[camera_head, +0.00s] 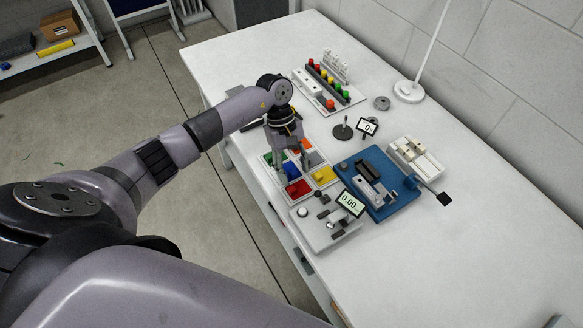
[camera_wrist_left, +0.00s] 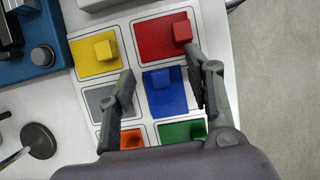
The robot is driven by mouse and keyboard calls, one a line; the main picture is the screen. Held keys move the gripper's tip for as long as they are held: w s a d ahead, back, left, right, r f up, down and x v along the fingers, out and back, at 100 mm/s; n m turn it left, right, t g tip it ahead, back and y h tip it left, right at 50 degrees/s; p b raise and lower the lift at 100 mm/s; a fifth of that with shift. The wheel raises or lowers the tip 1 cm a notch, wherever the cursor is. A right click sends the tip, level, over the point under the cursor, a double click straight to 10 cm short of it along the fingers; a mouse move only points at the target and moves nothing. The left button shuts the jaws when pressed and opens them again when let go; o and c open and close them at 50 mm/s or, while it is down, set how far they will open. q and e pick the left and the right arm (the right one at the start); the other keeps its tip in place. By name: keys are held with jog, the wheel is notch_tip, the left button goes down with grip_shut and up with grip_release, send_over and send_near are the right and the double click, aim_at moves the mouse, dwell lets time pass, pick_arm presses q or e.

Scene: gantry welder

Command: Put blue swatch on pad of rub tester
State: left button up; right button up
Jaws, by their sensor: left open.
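The blue swatch (camera_wrist_left: 163,100) is a flat blue square with a small blue block on it, lying in a white-framed cell in the left wrist view. In the head view it (camera_head: 292,169) is partly hidden by my left gripper (camera_head: 293,160). That gripper (camera_wrist_left: 160,72) is open, with its fingers on either side of the blue swatch and nothing held. A blue-based machine (camera_head: 349,167) with a grey block and a black-ended lever stands right of the swatches; I cannot confirm that it is the rub tester. My right gripper is not in view.
Red (camera_wrist_left: 152,45), yellow (camera_wrist_left: 90,62), grey, orange and green swatches surround the blue one. A grey plate device (camera_head: 318,238) with a 0.00 display sits in front. A rack (camera_head: 330,85) of coloured pieces and a lamp (camera_head: 408,92) stand behind. The table's right side is clear.

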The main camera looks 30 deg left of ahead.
pick_arm(q)
jog(key=shift+f, duration=0.1)
jog(key=shift+c, duration=1.6)
jog(key=c, duration=0.6)
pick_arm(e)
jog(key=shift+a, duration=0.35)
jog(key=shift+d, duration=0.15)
